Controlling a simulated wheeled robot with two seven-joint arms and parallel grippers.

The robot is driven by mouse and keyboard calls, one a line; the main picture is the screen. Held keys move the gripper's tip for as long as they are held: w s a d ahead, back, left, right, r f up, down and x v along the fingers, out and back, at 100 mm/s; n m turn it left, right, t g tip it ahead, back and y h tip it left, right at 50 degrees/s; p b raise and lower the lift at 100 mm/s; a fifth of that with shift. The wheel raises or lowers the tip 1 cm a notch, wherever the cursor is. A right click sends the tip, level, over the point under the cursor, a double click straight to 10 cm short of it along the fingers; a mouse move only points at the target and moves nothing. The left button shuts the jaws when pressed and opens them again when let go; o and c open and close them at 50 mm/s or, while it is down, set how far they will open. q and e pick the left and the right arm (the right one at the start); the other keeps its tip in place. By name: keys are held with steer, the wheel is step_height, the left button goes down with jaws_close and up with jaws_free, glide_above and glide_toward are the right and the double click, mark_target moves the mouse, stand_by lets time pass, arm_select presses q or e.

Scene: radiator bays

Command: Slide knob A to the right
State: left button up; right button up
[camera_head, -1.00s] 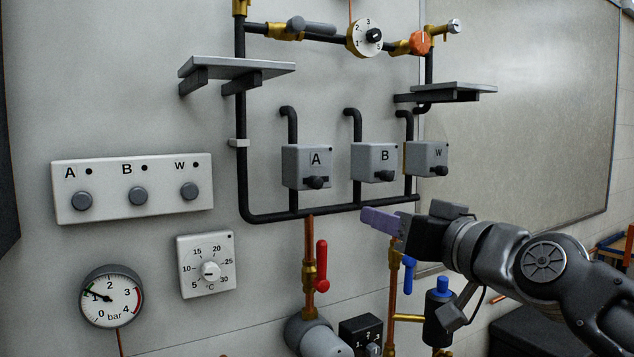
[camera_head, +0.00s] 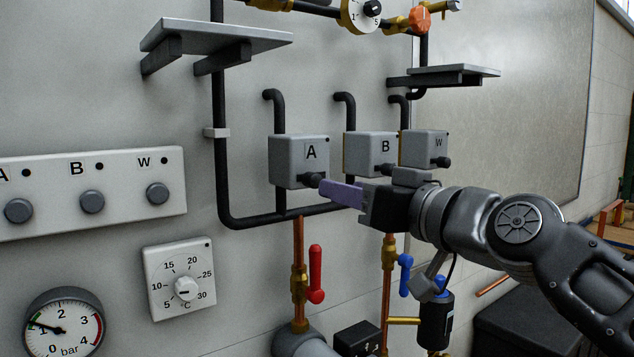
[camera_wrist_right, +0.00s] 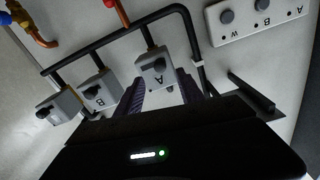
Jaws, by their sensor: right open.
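Grey box A (camera_head: 290,160) is on the wall pipes, with black knob A (camera_head: 311,180) low on its front. In the right wrist view, which is upside down, box A (camera_wrist_right: 157,75) and its knob (camera_wrist_right: 158,63) lie between and beyond the two purple fingers. My right gripper (camera_head: 332,190) is open, its fingertips at the right of knob A in the head view. The right wrist view also shows the right gripper (camera_wrist_right: 160,92) with its fingers apart. I cannot tell whether they touch the knob. My left gripper is in neither view.
Boxes B (camera_head: 370,152) and W (camera_head: 424,147) stand right of box A. A black pipe (camera_head: 260,220) runs below, with a red lever (camera_head: 315,275) under it. A shelf (camera_head: 215,38) juts out above left. A button panel (camera_head: 120,180) is at the left.

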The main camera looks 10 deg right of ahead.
mark_target(317, 182)
steer(key=p+x, duration=0.2)
steer(key=x, duration=0.4)
steer(key=shift+w+a+r, duration=0.1)
steer(key=shift+w+a, duration=0.05)
steer(key=shift+w, duration=0.1)
steer(key=shift+w+a+p, duration=0.25)
steer(key=shift+w+p, duration=0.05)
steer(key=shift+w, duration=0.3)
steer(key=shift+c, duration=0.6)
jaws_close()
